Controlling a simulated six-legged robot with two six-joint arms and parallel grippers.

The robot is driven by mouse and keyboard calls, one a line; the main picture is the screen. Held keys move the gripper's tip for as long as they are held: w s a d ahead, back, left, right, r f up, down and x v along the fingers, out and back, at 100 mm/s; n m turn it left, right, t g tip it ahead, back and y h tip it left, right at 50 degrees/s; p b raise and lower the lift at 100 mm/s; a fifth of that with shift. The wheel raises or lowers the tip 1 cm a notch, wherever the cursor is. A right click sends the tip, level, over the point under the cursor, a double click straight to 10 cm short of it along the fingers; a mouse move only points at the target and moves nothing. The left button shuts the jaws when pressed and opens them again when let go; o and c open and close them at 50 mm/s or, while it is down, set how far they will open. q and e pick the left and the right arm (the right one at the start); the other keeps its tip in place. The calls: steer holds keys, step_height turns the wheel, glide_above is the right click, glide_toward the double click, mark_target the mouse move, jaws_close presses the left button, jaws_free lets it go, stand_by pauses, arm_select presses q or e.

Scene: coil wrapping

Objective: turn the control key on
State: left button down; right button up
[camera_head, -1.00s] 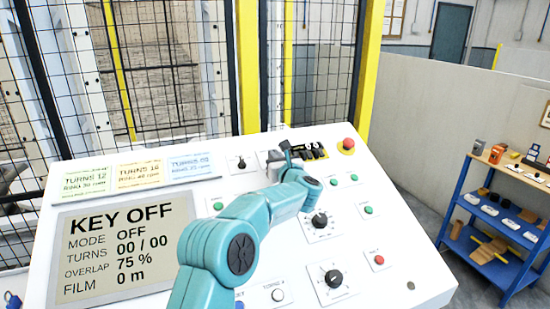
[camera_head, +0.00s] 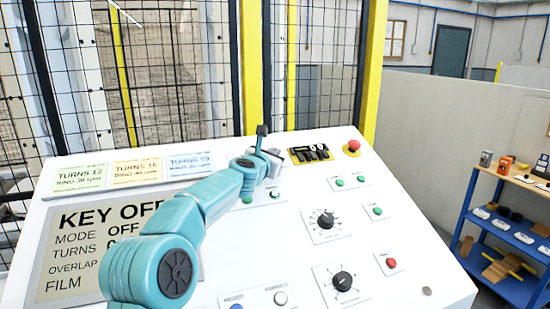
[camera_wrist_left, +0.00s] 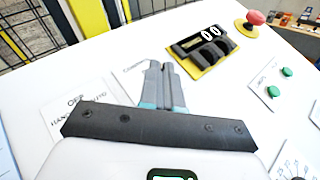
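The white control panel (camera_head: 255,245) fills the lower head view. Its display (camera_head: 85,225) reads KEY OFF and MODE OFF, partly covered by my left arm. My left gripper (camera_head: 298,156) is over the upper middle of the panel, just left of the black-and-yellow counter. In the left wrist view its two fingers (camera_wrist_left: 164,84) lie close together over a small label (camera_wrist_left: 132,70). The control key itself is not visible; the fingers and my arm cover that part of the panel, so I cannot tell whether anything is between the fingertips. My right gripper is not in view.
The counter (camera_head: 311,153) and the red emergency button (camera_head: 353,147) are right of the gripper. Green buttons (camera_head: 377,211) and dials (camera_head: 326,220) lie nearer. Turns cards (camera_head: 135,172) line the back left. A mesh fence stands behind; a blue shelf (camera_head: 500,245) is at right.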

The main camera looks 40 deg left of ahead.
arm_select(q)
steer(key=m+h+p, duration=0.2)
steer(key=m+h, duration=0.1)
steer(key=shift+a+r, duration=0.2)
steer(key=shift+a, duration=0.1)
steer(key=shift+f+m+h+p, duration=0.15)
steer(key=shift+m+h+p, duration=0.4)
steer(key=shift+h, duration=0.15)
